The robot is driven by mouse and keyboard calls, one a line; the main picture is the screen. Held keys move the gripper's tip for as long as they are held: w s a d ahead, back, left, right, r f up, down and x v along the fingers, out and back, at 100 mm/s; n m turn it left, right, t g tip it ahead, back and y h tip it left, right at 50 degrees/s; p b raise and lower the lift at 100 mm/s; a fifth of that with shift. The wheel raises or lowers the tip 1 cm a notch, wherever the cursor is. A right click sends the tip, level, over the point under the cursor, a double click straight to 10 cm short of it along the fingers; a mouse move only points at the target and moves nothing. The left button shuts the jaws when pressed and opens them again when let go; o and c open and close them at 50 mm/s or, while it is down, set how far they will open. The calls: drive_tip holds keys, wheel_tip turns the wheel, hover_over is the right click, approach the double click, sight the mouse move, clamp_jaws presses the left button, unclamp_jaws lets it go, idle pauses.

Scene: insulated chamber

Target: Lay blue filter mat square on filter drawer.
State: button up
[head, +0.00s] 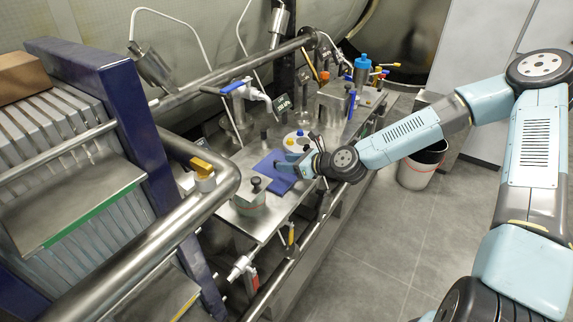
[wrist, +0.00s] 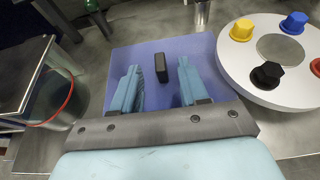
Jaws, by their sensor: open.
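The blue filter mat (wrist: 161,92) is a flat blue-violet sheet with a small upright black block (wrist: 161,68) on it in the wrist view. In the head view the mat (head: 272,168) lies on the steel bench, partly hidden by my gripper (head: 293,164). My gripper (wrist: 160,77) is open over the mat, with one finger on each side of the black block. The fingers appear apart from the block; I cannot tell how high above the mat they are. I cannot tell which steel part is the filter drawer.
A white round disc (wrist: 281,62) with several coloured knobs stands close right of the mat. A steel plate over a red-rimmed vessel (wrist: 58,103) is close on the left. In the head view, bottles and valves stand farther along the bench, and a thick pipe (head: 190,225) runs at the near left.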

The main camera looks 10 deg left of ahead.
drive_tip(key=shift+v, duration=3.8)
drive_tip(key=shift+f, duration=0.1)
